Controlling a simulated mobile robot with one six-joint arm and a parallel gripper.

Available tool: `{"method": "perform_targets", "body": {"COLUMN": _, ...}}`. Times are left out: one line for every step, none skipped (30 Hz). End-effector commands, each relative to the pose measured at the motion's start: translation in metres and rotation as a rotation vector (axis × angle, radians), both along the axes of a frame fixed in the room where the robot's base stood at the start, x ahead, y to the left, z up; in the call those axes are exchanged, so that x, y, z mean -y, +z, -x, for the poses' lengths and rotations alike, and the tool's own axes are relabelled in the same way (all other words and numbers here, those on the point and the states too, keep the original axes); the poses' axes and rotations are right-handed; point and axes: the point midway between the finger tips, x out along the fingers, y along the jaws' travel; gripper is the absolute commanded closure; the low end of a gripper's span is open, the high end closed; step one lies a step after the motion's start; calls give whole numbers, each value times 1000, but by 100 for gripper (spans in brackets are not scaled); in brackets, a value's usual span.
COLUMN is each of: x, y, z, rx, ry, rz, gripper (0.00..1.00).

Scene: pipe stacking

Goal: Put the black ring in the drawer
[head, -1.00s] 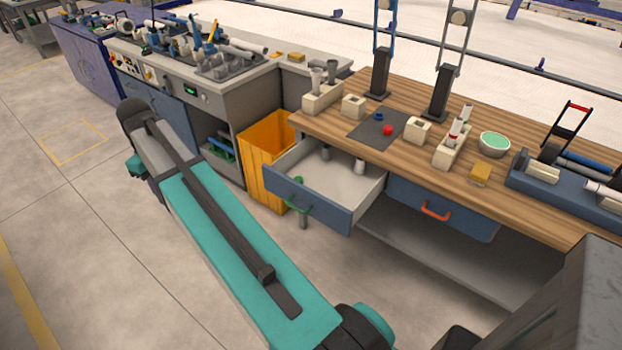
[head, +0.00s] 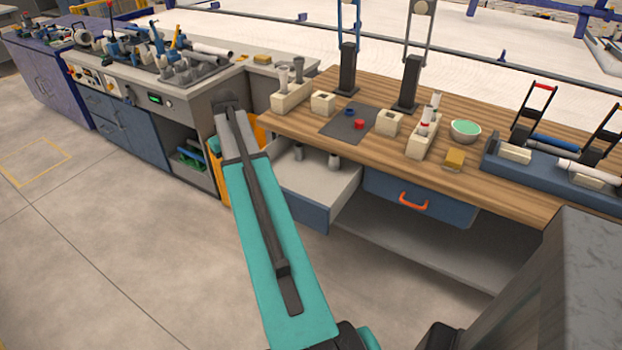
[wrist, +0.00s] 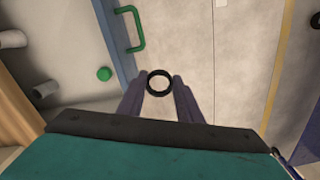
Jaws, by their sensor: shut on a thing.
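The black ring (wrist: 159,83) shows in the wrist view between the two fingertips of my gripper (wrist: 158,90), which is shut on it. The open drawer has a blue front with a green handle (wrist: 132,28); its pale inside (wrist: 70,35) lies to the left of the ring in the wrist view. The ring appears beside the drawer front, on the handle side, over the grey floor. In the head view the open drawer (head: 335,186) is partly hidden behind my arm, and my gripper and the ring are hidden there.
Grey pipe pieces (wrist: 48,88) and a green round piece (wrist: 104,74) lie in the drawer. A closed blue drawer with an orange handle (head: 413,202) is to the right.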

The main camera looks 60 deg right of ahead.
Motion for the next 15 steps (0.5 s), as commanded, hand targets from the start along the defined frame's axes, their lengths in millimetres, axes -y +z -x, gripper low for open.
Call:
{"method": "perform_targets", "body": {"x": 15, "y": -8, "z": 10, "rx": 0, "ry": -34, "rz": 0, "gripper": 88}}
{"method": "perform_targets", "body": {"x": 24, "y": -10, "z": 16, "rx": 0, "ry": -54, "rz": 0, "gripper": 88}}
{"method": "perform_targets", "body": {"x": 34, "y": -14, "z": 23, "rx": 0, "ry": -77, "rz": 0, "gripper": 88}}
{"method": "perform_targets", "body": {"x": 42, "y": -17, "z": 29, "rx": 0, "ry": -96, "rz": 0, "gripper": 88}}
{"method": "perform_targets", "body": {"x": 49, "y": -20, "z": 35, "rx": 0, "ry": -114, "rz": 0, "gripper": 88}}
{"method": "perform_targets", "body": {"x": 60, "y": -23, "z": 43, "rx": 0, "ry": -139, "rz": 0, "gripper": 88}}
{"method": "perform_targets", "body": {"x": 67, "y": -26, "z": 49, "rx": 0, "ry": -157, "rz": 0, "gripper": 88}}
{"method": "perform_targets", "body": {"x": 74, "y": -29, "z": 56, "rx": 0, "ry": -176, "rz": 0, "gripper": 88}}
{"method": "perform_targets", "body": {"x": 83, "y": -32, "z": 64, "rx": 0, "ry": -200, "rz": 0, "gripper": 88}}
{"method": "perform_targets", "body": {"x": 91, "y": -35, "z": 70, "rx": 0, "ry": -217, "rz": 0, "gripper": 88}}
{"method": "perform_targets", "body": {"x": 97, "y": -38, "z": 76, "rx": 0, "ry": -234, "rz": 0, "gripper": 88}}
{"method": "perform_targets", "body": {"x": 106, "y": -41, "z": 85, "rx": 0, "ry": -257, "rz": 0, "gripper": 88}}
{"method": "perform_targets", "body": {"x": 111, "y": -43, "z": 91, "rx": 0, "ry": -272, "rz": 0, "gripper": 88}}
{"method": "perform_targets", "body": {"x": 118, "y": -46, "z": 97, "rx": 0, "ry": -289, "rz": 0, "gripper": 88}}
{"method": "perform_targets", "body": {"x": 125, "y": -49, "z": 105, "rx": 0, "ry": -311, "rz": 0, "gripper": 88}}
